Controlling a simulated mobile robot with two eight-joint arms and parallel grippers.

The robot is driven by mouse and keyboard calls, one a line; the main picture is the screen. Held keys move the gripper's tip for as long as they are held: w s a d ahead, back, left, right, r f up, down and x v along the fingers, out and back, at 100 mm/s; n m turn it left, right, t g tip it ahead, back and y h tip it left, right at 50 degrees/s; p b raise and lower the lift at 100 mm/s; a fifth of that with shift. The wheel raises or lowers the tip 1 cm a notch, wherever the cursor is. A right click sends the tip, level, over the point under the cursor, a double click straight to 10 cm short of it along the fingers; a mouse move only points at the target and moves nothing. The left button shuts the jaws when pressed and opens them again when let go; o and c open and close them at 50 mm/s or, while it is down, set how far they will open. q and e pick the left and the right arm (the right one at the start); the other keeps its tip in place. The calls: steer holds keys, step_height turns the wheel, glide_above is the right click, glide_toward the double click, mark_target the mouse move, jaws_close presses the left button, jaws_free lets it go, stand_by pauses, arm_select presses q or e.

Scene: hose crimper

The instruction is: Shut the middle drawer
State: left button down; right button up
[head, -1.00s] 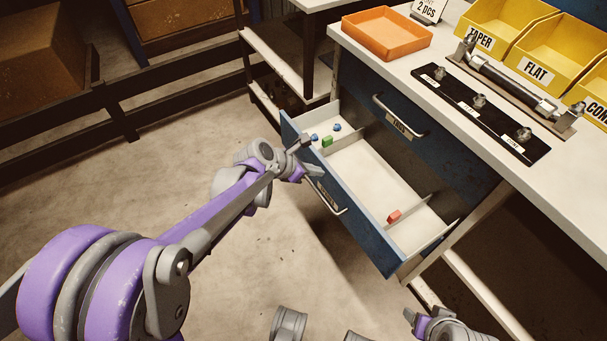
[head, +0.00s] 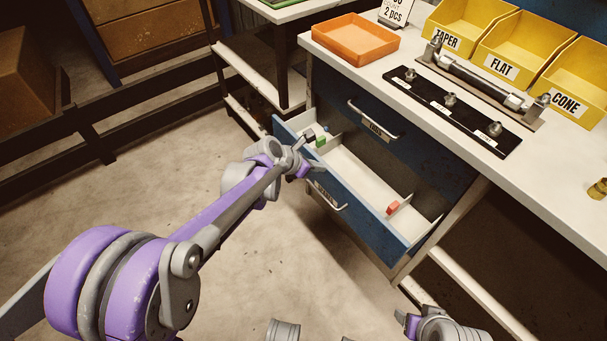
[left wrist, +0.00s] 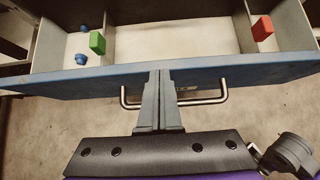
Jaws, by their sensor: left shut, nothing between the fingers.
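The middle drawer (head: 375,222) is a blue-fronted drawer under a closed top drawer (head: 350,92). It stands partly open, with its white inside showing. Its bar handle (head: 325,195) also shows in the left wrist view (left wrist: 205,101). My left gripper (head: 318,167) is shut and empty at the outer face of the drawer front. In the left wrist view its fingertips (left wrist: 160,74) overlap the front just above the handle, left of its middle; they look to be against the face. Part of my right arm's end (head: 425,325) shows at the bottom edge; its fingers are not clear.
The drawer holds a green block (left wrist: 97,43), blue pieces (left wrist: 81,59) and a red block (left wrist: 263,28). On the bench above stand an orange tray (head: 350,52), yellow bins (head: 505,72) and a black strip (head: 430,92) with fittings. Floor before the drawer is open.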

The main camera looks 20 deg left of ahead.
arm_select(q)
steer(key=w+d, duration=1.1)
steer(key=w, duration=0.3)
steer(key=shift+p, duration=0.35)
arm_select(e)
steer(key=shift+r, duration=0.35)
